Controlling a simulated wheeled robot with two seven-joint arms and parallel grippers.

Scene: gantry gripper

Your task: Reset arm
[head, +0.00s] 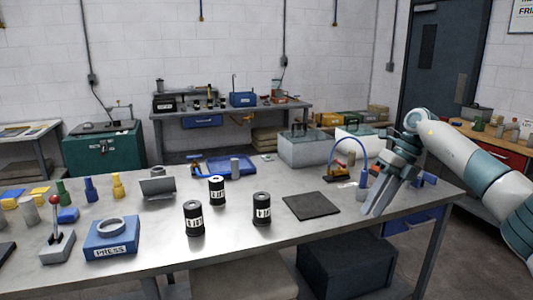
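My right arm comes in from the right edge, white and teal. Its grey gripper (372,211) points down over the right part of the metal table (285,250). The two fingers lie close together in this view, and I cannot tell whether there is a gap between them. No object shows between the fingertips. A dark square mat (311,206) lies just left of the gripper. My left arm and gripper are not in view.
Black labelled cylinders (194,218) stand mid-table. A blue press (111,236) and a red-knobbed lever (56,236) are at left. A blue hooped fixture (338,173) and clear bins (303,149) are behind the gripper. The front right tabletop is clear.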

